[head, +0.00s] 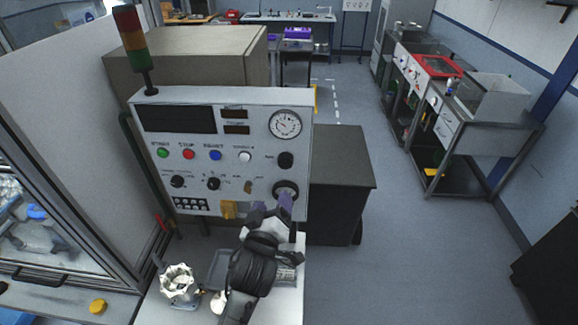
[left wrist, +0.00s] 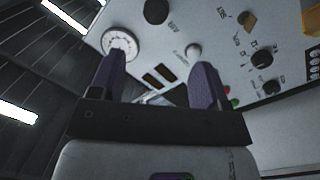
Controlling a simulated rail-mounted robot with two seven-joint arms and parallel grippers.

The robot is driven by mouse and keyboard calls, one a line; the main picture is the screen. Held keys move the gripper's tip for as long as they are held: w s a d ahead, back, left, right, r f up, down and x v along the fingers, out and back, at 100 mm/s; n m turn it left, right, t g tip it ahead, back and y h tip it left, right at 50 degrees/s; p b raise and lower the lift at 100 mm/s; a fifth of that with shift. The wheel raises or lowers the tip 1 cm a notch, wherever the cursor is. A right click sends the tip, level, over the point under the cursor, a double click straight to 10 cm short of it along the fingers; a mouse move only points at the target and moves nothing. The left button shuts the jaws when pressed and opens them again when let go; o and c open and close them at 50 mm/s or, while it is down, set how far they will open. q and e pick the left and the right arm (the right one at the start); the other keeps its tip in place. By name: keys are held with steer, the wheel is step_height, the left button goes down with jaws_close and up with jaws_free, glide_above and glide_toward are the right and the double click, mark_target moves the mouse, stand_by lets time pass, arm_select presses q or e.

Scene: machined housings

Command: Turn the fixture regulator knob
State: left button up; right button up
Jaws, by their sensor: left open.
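The upright grey control panel (head: 235,150) carries several knobs; their labels are too small to read, so I cannot tell for sure which is the fixture regulator knob. One finger overlaps the large knob's lower part; contact is unclear. In the left wrist view both fingers (left wrist: 156,82) are apart and empty. My right gripper is not in view.
The panel also has coloured buttons (head: 188,154) and two black knobs (head: 213,183) at lower left. A signal tower (head: 134,45) rises at the panel's left corner. Open floor (head: 420,250) lies to the right.

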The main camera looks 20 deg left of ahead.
mark_target(284, 164)
arm_select(q)
steer(key=shift+n, duration=0.8)
steer(key=w+p, duration=0.1)
steer(key=w, duration=0.3)
steer(key=w+a+p, duration=0.1)
steer(key=w, duration=0.3)
steer(key=w+p, duration=0.1)
steer(key=w, duration=0.3)
steer(key=shift+a+r+p, duration=0.25)
steer(key=shift+a+p, duration=0.1)
steer(key=shift+a, duration=0.05)
steer(key=shift+w+a+f, duration=0.1)
steer(key=shift+w+a, duration=0.05)
steer(key=shift+w, duration=0.65)
steer(key=shift+c, duration=0.3)
steer(key=c, duration=0.9)
steer(key=shift+o, duration=0.2)
